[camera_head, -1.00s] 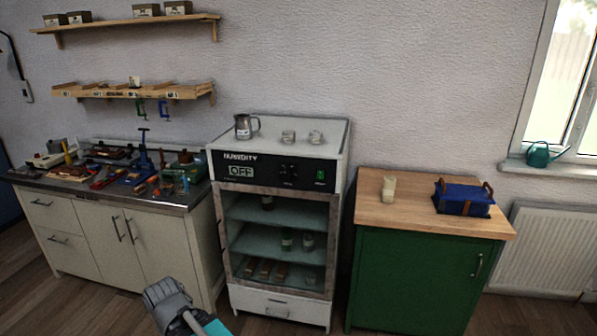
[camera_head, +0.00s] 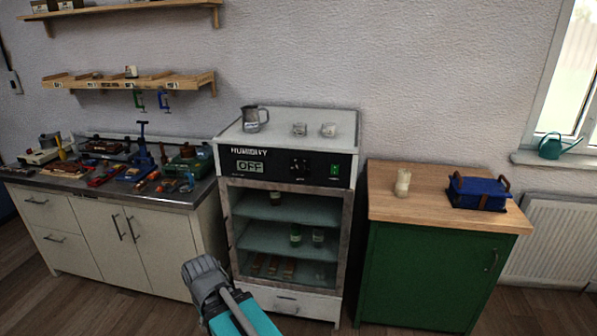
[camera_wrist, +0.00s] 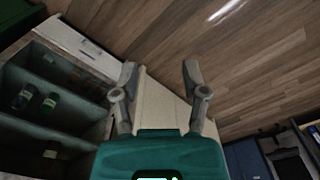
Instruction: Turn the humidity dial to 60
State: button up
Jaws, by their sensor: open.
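The humidity cabinet (camera_head: 228,190) stands at the middle of the head view. Its black front panel carries the word HUMIDITY, a display (camera_head: 250,166) reading OFF, a dark humidity dial (camera_head: 299,166) and a green switch (camera_head: 335,170). The dial's pointer setting is too small to read. In the head view my arm's end reaches up from the bottom, in front of the cabinet's lower left and well below the dial. In the wrist view my gripper (camera_wrist: 157,85) is open, with nothing between its fingers. The dial is not visible there.
A metal jug (camera_head: 254,119) and two small glass jars stand on the cabinet. A cluttered workbench (camera_head: 95,240) is at left. A green cupboard (camera_head: 425,275) at right holds a candle-like jar (camera_head: 403,182) and a blue case (camera_head: 478,193). Open wooden floor lies in front.

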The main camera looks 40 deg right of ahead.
jog(key=o, duration=0.4)
jog(key=shift+w+d, duration=0.15)
jog(key=shift+w, duration=0.05)
jog(key=shift+o, duration=0.5)
jog(key=w+d+n+t+h, duration=0.1)
jog(key=w+d+h, duration=0.1)
jog(key=d, duration=0.4)
jog(key=w+d+n+t+h, duration=0.1)
jog(key=w+d+n, duration=0.1)
jog(key=w+d, duration=0.3)
jog(key=shift+d+r+n+h+b, duration=0.25)
jog(key=shift+d+n+h+b, duration=0.05)
jog(key=shift+d+h+b, duration=0.15)
jog(key=n+t+h+b, duration=0.2)
jog(key=n+t+h, duration=0.75)
jog(key=n, duration=1.45)
send_near(299, 169)
jog(key=shift+s+a+f+h, duration=0.15)
jog(key=shift+s+a, duration=0.3)
jog(key=shift+a, duration=0.3)
jog(key=shift+s+a+f+h, duration=0.15)
jog(key=shift+s+a, duration=0.3)
jog(key=shift+a, duration=0.25)
jog(key=x, duration=1.3)
jog(key=shift+w+d, duration=0.2)
jog(key=shift+d, duration=0.15)
